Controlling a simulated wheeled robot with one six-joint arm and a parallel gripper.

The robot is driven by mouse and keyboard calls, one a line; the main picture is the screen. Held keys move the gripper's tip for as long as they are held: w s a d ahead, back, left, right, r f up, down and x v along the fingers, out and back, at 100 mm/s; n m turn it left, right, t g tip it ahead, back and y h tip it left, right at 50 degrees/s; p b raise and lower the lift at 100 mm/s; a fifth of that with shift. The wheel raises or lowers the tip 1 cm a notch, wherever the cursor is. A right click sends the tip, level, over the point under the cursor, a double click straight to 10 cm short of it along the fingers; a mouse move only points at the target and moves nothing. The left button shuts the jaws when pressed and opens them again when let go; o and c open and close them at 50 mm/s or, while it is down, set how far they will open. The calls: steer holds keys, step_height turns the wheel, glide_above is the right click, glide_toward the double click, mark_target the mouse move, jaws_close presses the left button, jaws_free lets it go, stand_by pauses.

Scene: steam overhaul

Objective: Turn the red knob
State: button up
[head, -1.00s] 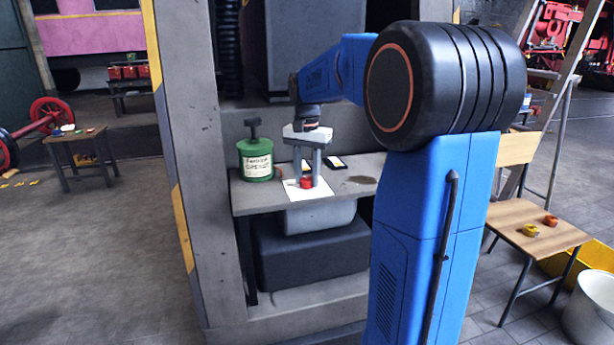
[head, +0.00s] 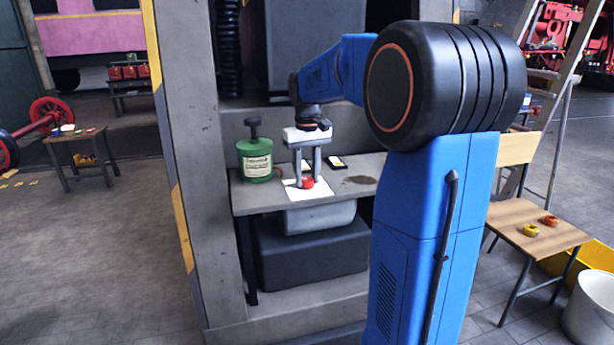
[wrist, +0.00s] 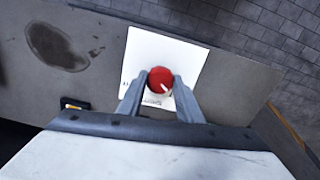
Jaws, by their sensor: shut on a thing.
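The red knob (head: 308,183) sits on a white square plate (head: 322,190) on the grey bench. It also shows in the wrist view (wrist: 160,76), with a white pointer mark toward its lower right. My gripper (head: 308,180) points straight down over the plate. In the wrist view its two fingers (wrist: 160,84) stand on either side of the knob, shut on it. Small dark lettering shows on the plate just below the knob, partly hidden by the fingers.
A green canister (head: 256,160) with a label and a dark top handle stands left on the bench (head: 262,202). A small dark box (wrist: 75,104) with a yellow mark lies near the plate. A dark stain (wrist: 55,46) marks the bench. A grey post (head: 190,120) rises at left.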

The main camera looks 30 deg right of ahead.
mark_target(307, 179)
steer(key=shift+n, duration=0.5)
steer(key=o, duration=1)
steer(key=shift+o, duration=0.2)
steer(key=shift+r, duration=0.1)
step_height(307, 179, up, 17)
steer(key=shift+s, duration=0.1)
steer(key=s+a+f+t, duration=0.1)
steer(key=s+a+f, duration=0.35)
steer(key=s, duration=0.35)
steer(key=s+a+f+t, duration=0.1)
steer(key=s+a+f, duration=0.3)
steer(key=s+a, duration=0.25)
steer(key=s+a+f+t, duration=0.1)
steer(key=s+a+f, duration=0.1)
steer(key=s+f, duration=0.5)
steer(key=s+a+f+t, duration=0.1)
steer(key=s+a+f, duration=0.1)
steer(key=s+f, duration=0.6)
step_height(307, 179, down, 2)
steer(key=shift+s+a+n+t, duration=0.25)
steer(key=shift+n+t, duration=0.15)
